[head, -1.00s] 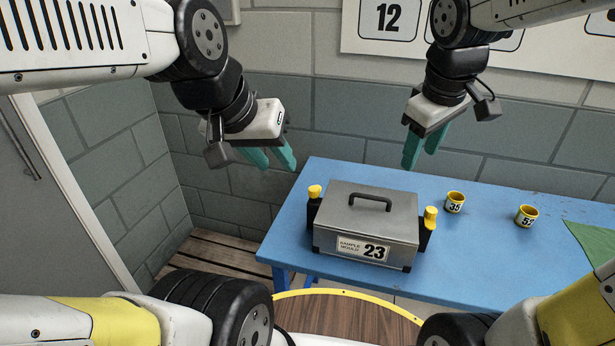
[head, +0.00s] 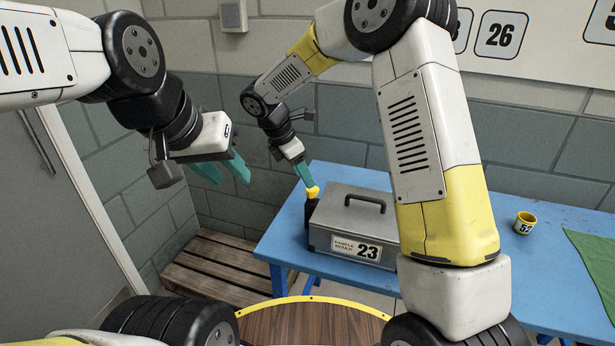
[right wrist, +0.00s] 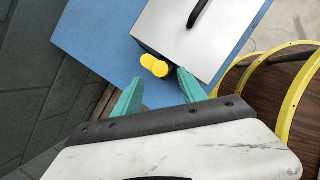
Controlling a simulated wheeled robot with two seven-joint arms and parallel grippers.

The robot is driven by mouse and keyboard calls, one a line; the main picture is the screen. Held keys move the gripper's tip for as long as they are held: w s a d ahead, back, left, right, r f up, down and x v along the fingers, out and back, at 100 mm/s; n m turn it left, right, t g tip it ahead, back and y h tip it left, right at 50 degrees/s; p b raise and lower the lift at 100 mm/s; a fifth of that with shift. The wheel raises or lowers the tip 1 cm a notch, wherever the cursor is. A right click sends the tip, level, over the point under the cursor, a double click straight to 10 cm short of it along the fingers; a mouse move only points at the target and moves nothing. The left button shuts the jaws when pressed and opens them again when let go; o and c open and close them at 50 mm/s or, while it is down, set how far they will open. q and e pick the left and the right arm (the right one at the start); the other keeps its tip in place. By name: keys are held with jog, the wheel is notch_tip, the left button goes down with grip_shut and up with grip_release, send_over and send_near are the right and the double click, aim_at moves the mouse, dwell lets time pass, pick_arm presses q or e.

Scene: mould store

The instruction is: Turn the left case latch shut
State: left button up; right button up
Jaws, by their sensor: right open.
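The grey case (head: 322,239) with a black handle and a "23" label stands on the blue table. Its left latch (head: 312,192) has a yellow knob on a black body at the case's left side. My right gripper (head: 304,172) is just above that latch. In the right wrist view, my open right gripper (right wrist: 158,91) points at the latch's yellow knob (right wrist: 154,65), which lies just beyond and between the fingertips. I cannot tell whether they touch. My left gripper (head: 222,172) hangs open and empty, left of the case. The case's right side is hidden behind my right arm.
The blue table (head: 480,222) carries a yellow cup (head: 525,223) marked 52 and a green cloth (head: 592,258) at right. A wooden pallet (head: 215,268) lies on the floor at left. A block wall stands close behind the table.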

aim_at(313, 190)
jog(key=x, duration=0.5)
jog(key=shift+d+f, duration=0.1)
jog(key=shift+f, duration=0.1)
grip_shut()
